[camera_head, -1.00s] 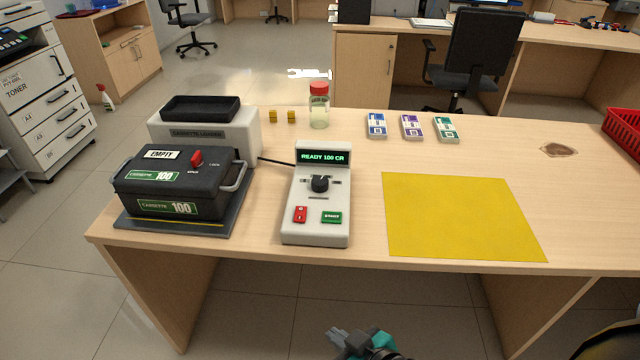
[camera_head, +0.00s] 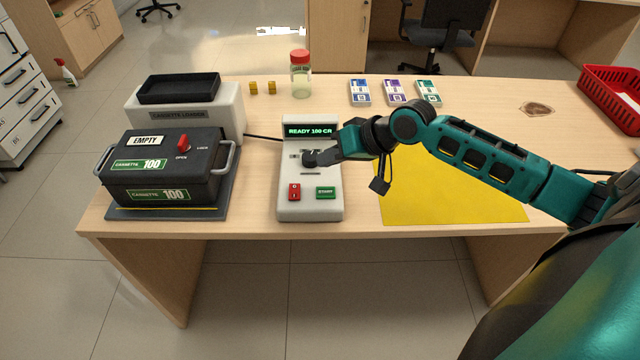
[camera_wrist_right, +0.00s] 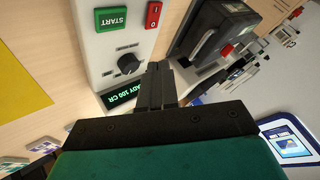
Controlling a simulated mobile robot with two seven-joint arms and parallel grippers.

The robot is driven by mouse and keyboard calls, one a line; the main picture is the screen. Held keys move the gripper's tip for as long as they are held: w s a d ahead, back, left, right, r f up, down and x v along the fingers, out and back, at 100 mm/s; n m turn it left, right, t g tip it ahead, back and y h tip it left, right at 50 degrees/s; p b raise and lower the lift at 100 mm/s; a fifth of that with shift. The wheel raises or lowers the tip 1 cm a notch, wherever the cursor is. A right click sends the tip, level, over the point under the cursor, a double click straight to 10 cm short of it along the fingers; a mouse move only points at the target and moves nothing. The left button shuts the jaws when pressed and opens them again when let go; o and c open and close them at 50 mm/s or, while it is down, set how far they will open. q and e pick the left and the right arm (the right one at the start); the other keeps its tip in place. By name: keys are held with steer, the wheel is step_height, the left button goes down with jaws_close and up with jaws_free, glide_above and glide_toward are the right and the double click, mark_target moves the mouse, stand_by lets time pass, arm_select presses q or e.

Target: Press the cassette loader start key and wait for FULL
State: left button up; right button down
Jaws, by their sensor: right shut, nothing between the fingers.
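The white control box (camera_head: 310,211) stands on the counter, with a green START key (camera_head: 326,192), a red switch (camera_head: 294,191) and a black knob (camera_head: 310,158). Its display (camera_head: 310,131) reads "READY 100 CR". My right gripper (camera_head: 322,157) is shut and empty, over the box close by the knob; I cannot tell whether it touches. In the right wrist view its shut fingers (camera_wrist_right: 157,75) are beside the knob (camera_wrist_right: 128,64), apart from the START key (camera_wrist_right: 111,19). The black cassette (camera_head: 160,172), labelled EMPTY and 100, sits before the cassette loader (camera_head: 228,115). My left gripper is not in view.
A yellow mat (camera_head: 440,205) lies right of the box, partly under my right arm. Several banded note bundles (camera_head: 396,91), a red-capped jar (camera_head: 301,80) and small yellow blocks (camera_head: 262,88) stand at the back. A red basket (camera_head: 612,98) is at the right.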

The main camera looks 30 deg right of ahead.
steer(key=shift+w+d+r, duration=0.15)
steer(key=shift+d+r, duration=0.05)
steer(key=shift+r, duration=0.25)
steer(key=shift+w+d+r, duration=0.15)
steer(key=shift+r, duration=0.25)
glide_above(330, 193)
step_height(330, 193, down, 4)
steer(key=shift+f, duration=0.1)
step_height(330, 193, down, 3)
steer(key=b, duration=0.2)
steer(key=shift+b, duration=0.3)
steer(key=shift+f+b, duration=0.35)
steer(key=shift+f, duration=0.45)
